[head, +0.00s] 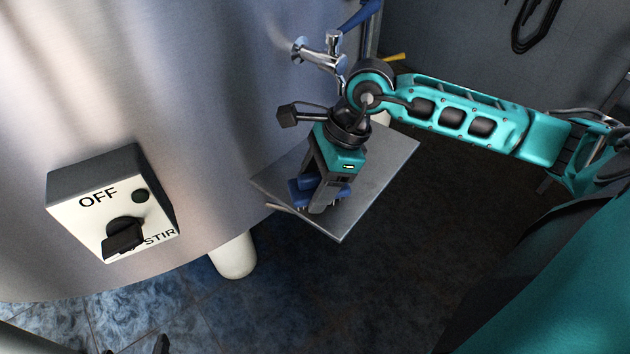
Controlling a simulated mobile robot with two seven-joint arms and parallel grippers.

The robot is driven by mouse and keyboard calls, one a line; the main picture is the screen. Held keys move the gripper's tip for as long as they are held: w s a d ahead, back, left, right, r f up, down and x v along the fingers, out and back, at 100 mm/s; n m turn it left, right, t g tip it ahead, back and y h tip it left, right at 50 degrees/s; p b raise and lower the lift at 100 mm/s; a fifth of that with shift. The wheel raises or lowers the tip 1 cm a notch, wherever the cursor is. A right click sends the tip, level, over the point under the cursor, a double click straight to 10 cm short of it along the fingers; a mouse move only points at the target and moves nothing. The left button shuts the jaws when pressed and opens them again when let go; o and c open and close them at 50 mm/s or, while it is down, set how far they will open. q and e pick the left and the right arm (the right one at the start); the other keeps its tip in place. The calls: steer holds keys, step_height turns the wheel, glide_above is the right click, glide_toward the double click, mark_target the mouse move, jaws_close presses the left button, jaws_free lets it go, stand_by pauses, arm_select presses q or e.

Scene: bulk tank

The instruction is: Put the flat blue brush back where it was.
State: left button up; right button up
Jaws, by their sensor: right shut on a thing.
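My right gripper (322,203) points down over a grey metal shelf (385,165) beside the tank. It is shut on the flat blue brush (299,192), whose blue ends show on both sides of the fingers. The fingers hide the brush's middle. The brush is at or just above the shelf, near its front left part; I cannot tell whether it touches. Small dark tips at the bottom left edge may belong to my left gripper, but too little shows to tell its state.
The steel tank (200,90) fills the left, with an OFF/STIR switch box (112,205) on its wall. A white tank leg (234,256) stands below. The shelf's right part is bare.

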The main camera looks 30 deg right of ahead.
steer(key=shift+f, duration=0.15)
steer(key=o, duration=1.2)
steer(key=shift+d+r, duration=0.15)
steer(key=shift+r, duration=0.35)
arm_select(q)
steer(key=shift+s+a+p, duration=0.25)
steer(key=shift+p, duration=0.3)
arm_select(e)
steer(key=v, duration=1.1)
steer(key=shift+s+r, duration=0.1)
steer(key=shift+r, duration=0.1)
arm_select(q)
steer(key=shift+w+r, duration=0.1)
steer(key=shift+r, duration=0.1)
